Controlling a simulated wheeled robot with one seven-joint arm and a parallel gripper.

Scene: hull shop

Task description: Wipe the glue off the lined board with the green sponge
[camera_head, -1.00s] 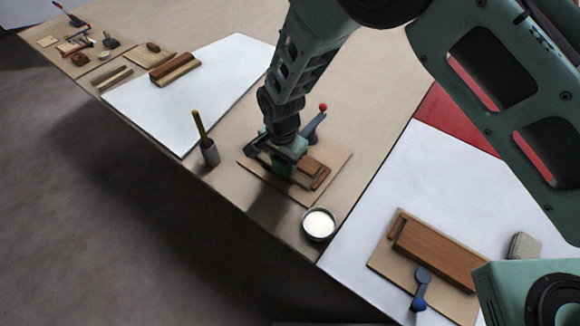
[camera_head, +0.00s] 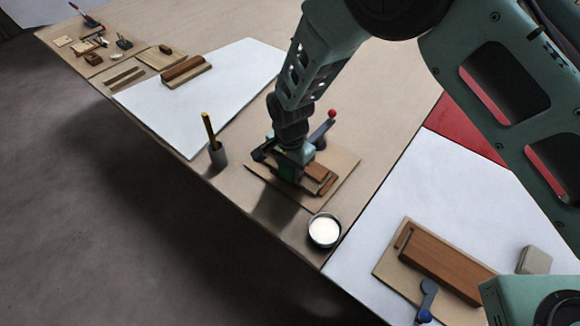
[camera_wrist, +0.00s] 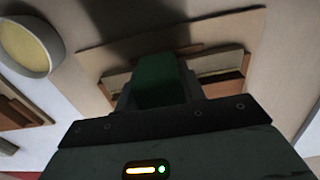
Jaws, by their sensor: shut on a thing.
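My gripper (camera_head: 288,172) is over a tan board (camera_head: 345,163) on the bench and is shut on the green sponge. In the wrist view the green sponge (camera_wrist: 158,80) sits between the jaws, above or against the wood pieces; I cannot tell if it touches. The tan board also shows in the wrist view (camera_wrist: 112,52). It carries brown wood strips (camera_head: 322,178) and a clamp with a red knob (camera_head: 332,114). I cannot make out lines or glue on it; my gripper hides part of it.
A round bowl with whitish contents (camera_head: 325,230) stands close by the board, near the bench edge. A grey cup with a yellow-handled tool (camera_head: 217,155) stands to the left. Another board with a blue-knobbed clamp (camera_head: 427,292) and a beige block (camera_head: 535,260) are at right.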

